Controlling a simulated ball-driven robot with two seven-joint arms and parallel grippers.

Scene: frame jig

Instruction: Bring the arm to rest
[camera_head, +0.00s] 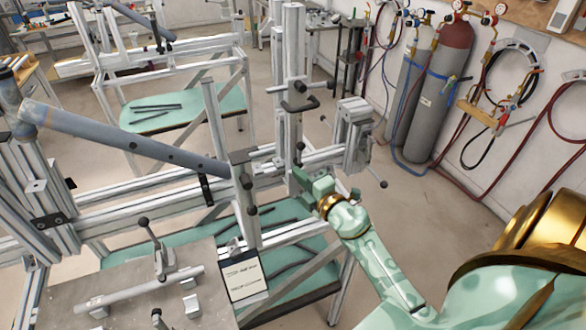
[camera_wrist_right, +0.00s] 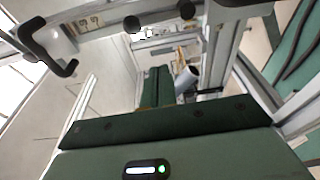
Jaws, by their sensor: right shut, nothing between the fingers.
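My right arm reaches in from the lower right of the head view, pale green with gold joints. Its gripper (camera_head: 300,178) is at the aluminium frame jig (camera_head: 310,160), beside the upright post. I cannot tell whether it touches the jig. In the right wrist view the dark green fingers (camera_wrist_right: 158,85) are together with nothing between them. A grey tube end (camera_wrist_right: 187,82) shows close to the right of the fingers. In the head view a long blue-grey tube (camera_head: 130,140) lies slanting across the jig. My left gripper is not in view.
A plate (camera_head: 190,275) with a clamped short tube is at the lower left, next to a labelled card (camera_head: 243,276). Clamp handles stick out around the jig. Gas cylinders (camera_head: 435,95) stand by the right wall. The floor (camera_head: 430,205) right of the jig is clear.

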